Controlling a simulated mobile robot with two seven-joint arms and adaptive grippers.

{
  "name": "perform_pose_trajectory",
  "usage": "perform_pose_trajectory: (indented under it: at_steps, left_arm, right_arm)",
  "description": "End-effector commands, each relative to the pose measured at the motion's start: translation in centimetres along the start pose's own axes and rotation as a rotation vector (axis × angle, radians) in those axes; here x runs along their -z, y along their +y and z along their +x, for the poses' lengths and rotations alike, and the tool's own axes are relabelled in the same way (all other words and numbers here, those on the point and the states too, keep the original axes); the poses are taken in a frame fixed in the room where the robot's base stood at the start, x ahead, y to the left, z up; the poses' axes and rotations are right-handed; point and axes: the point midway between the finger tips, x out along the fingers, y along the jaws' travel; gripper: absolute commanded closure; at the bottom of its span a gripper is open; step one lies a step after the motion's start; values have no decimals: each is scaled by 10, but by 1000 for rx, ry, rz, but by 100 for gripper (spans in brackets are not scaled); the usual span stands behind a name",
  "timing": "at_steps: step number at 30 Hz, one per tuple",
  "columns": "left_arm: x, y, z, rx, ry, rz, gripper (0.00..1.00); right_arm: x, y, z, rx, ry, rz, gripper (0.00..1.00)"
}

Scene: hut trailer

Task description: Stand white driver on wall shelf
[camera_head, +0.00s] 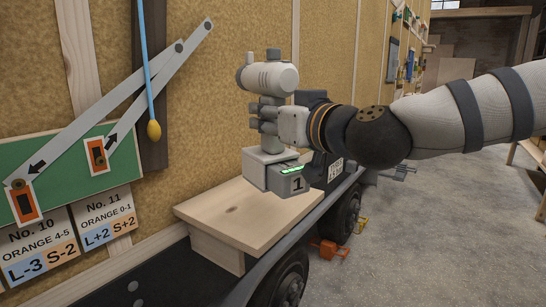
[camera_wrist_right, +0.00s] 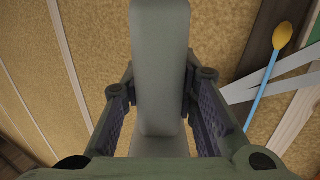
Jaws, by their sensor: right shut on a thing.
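The white driver (camera_head: 271,77) is in the head view, upright, with its white motor housing on top and a grey battery base marked "1" with a green light strip below. My right gripper (camera_head: 268,117) is shut around its handle and holds it over the wooden shelf (camera_head: 262,213). The base appears slightly above the shelf board; I cannot tell whether it touches. In the right wrist view the pale driver body (camera_wrist_right: 160,70) stands between the two dark finger pads. My left gripper is not in view.
The shelf sits against the tan wall (camera_head: 225,60), above a trailer edge with black wheels (camera_head: 285,285). At left are a green panel with grey levers (camera_head: 110,105) and a hanging blue cord with a yellow knob (camera_head: 154,131). The shelf's left part is bare.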

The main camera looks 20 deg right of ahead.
Motion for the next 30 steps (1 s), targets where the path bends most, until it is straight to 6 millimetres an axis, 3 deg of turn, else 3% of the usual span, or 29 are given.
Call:
perform_pose_trajectory:
  at_steps: [1,11,16,27,28,30]
  left_arm:
    - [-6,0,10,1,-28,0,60]
    - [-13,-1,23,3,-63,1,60]
    - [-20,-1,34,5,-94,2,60]
    - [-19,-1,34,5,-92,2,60]
    - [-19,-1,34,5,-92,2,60]
    - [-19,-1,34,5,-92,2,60]
  right_arm:
    - [-19,8,9,-2,-10,6,100]
    - [-40,27,24,-2,2,1,100]
    - [-72,28,27,-1,-3,2,100]
    - [-72,27,26,0,5,-3,100]
    - [-75,27,26,0,-1,-2,71]
    - [-75,27,26,0,-1,-2,55]
